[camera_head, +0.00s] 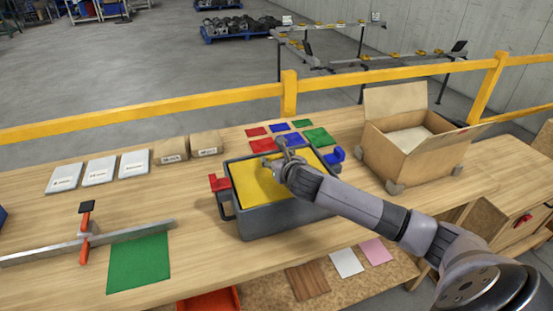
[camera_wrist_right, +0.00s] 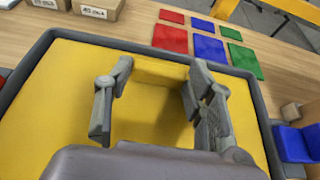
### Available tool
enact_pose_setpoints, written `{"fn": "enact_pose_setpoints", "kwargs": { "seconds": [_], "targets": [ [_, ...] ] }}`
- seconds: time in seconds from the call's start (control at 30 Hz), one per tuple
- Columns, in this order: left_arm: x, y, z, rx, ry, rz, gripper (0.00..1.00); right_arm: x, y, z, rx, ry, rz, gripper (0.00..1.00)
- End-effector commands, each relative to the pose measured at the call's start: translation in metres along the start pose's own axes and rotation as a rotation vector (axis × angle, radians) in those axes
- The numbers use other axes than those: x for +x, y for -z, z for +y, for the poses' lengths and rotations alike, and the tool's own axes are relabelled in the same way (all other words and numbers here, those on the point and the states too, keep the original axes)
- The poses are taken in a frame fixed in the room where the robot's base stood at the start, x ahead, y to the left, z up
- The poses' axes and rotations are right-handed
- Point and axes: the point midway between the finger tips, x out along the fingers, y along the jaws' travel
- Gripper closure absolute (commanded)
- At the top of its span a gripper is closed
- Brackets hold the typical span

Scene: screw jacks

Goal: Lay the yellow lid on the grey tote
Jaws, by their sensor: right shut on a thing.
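The grey tote (camera_head: 285,219) stands on the wooden bench in the middle of the head view. The yellow lid (camera_head: 257,186) lies flat within the outline of the tote's rim and covers its opening. In the right wrist view the lid (camera_wrist_right: 60,110) fills most of the picture, with the grey rim (camera_wrist_right: 268,122) around it. I cannot tell whether it touches the tote all round. My right gripper (camera_head: 279,160) is over the lid's far part, its fingers on either side of a raised yellow part. My left gripper is not in view.
A red part (camera_head: 219,183) and a blue part (camera_head: 337,155) sit at the tote's sides. An open cardboard box (camera_head: 408,150) stands to the right. Red, blue and green squares (camera_head: 318,137) lie behind. A green sheet (camera_head: 139,262) and a metal bar (camera_head: 130,232) lie left.

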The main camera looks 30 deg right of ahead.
Motion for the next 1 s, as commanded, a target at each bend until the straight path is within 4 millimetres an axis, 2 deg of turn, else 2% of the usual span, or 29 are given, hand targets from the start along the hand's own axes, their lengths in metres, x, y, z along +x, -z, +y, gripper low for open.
{"fn": "enact_pose_setpoints", "kwargs": {
  "seconds": [0.07,0.1,0.37,0.77,0.87,1.0],
  "targets": [
    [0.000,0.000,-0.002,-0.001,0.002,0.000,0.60,0.001,0.001,0.000,-0.001,0.000,-0.002,0.89],
    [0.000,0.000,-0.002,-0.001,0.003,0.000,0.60,0.001,0.002,0.000,-0.001,0.000,0.000,0.49],
    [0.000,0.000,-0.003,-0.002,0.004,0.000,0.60,0.001,0.002,0.000,0.000,0.000,0.000,0.31],
    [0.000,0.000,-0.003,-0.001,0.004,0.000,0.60,-0.003,-0.001,0.000,-0.001,-0.001,0.000,0.30],
    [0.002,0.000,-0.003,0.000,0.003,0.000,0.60,-0.015,0.000,0.000,-0.003,-0.002,-0.001,0.30],
    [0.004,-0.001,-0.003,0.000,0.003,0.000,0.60,-0.041,0.001,0.000,-0.004,-0.002,0.000,0.30]
  ]
}}
